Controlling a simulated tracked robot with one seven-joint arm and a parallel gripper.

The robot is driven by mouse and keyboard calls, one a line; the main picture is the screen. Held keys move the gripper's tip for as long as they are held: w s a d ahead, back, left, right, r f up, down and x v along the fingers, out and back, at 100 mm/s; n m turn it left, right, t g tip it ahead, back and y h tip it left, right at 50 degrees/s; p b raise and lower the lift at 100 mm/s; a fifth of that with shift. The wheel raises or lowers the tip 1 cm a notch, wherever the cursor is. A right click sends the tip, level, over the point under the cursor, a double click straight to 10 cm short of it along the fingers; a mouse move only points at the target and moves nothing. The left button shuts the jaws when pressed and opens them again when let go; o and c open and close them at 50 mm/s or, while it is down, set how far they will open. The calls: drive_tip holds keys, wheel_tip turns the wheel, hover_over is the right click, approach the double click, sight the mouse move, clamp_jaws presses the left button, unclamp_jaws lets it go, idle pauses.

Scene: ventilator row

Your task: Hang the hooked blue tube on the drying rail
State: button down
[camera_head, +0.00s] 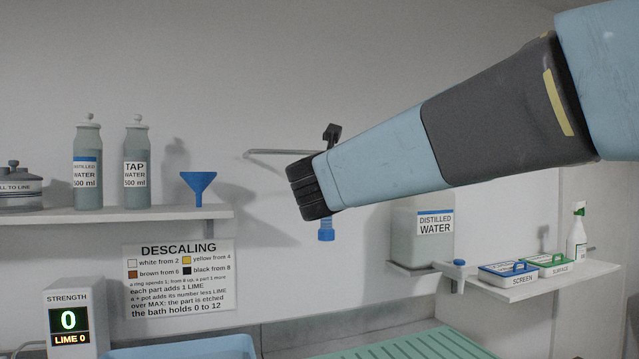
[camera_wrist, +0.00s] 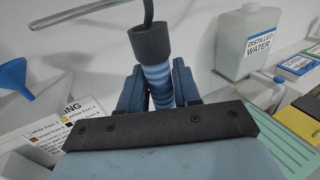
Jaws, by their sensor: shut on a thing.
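My gripper (camera_wrist: 157,82) is shut on the ribbed blue tube (camera_wrist: 158,80), which stands roughly upright between the fingers in the wrist view. A blue end of the tube (camera_head: 326,231) shows below my gripper in the head view. The pale metal drying rail (camera_head: 282,152) juts from the wall behind my gripper. In the wrist view the rail (camera_wrist: 72,14) lies left of the stem, apart from it in the picture.
A shelf (camera_head: 150,214) at left carries bottles and a blue funnel (camera_head: 198,186). A distilled water tank (camera_head: 424,228) and lidded trays (camera_head: 508,273) stand at right. A blue basin (camera_head: 185,348) and green ribbed mat (camera_head: 420,346) lie below. Open air surrounds the rail's left end.

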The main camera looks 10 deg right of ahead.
drive_tip(key=w+a+f, duration=0.1)
drive_tip(key=w+a, duration=0.1)
drive_tip(key=w, duration=0.5)
drive_tip(key=w+a, duration=0.1)
drive_tip(key=w, duration=0.7)
drive_tip(key=shift+w+a+f, duration=0.25)
drive_tip(key=shift+a+f, duration=0.1)
idle(1.2)
drive_tip(key=c, duration=0.7)
unclamp_jaws()
drive_tip(key=shift+s, duration=0.1)
